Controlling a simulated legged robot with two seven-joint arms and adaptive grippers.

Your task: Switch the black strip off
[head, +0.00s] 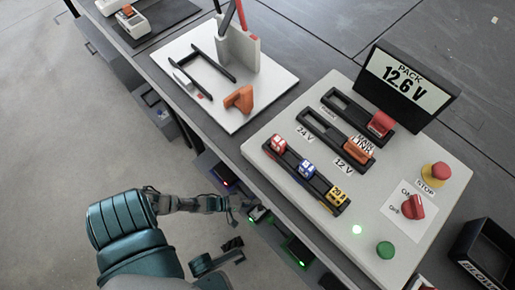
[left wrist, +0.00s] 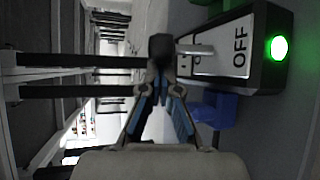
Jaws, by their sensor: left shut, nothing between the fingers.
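The black strip (head: 260,215) is on the front side of the bench in the head view, partly hidden by my left gripper. In the left wrist view the black strip (left wrist: 268,75) has a white plate marked OFF, a metal switch lever (left wrist: 196,49) and a lit green lamp (left wrist: 279,47). My left gripper (head: 247,205) reaches in from the left beside the strip. In the left wrist view its fingertips (left wrist: 160,47) are shut and empty, just left of the lever. I cannot tell whether they touch it.
A blue strip (left wrist: 215,108) and a green strip (left wrist: 207,4) flank the black one closely. The bench (head: 215,128) above carries a switch panel (head: 400,235) and a white tool board (head: 283,90). Open floor (head: 60,170) lies at the left.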

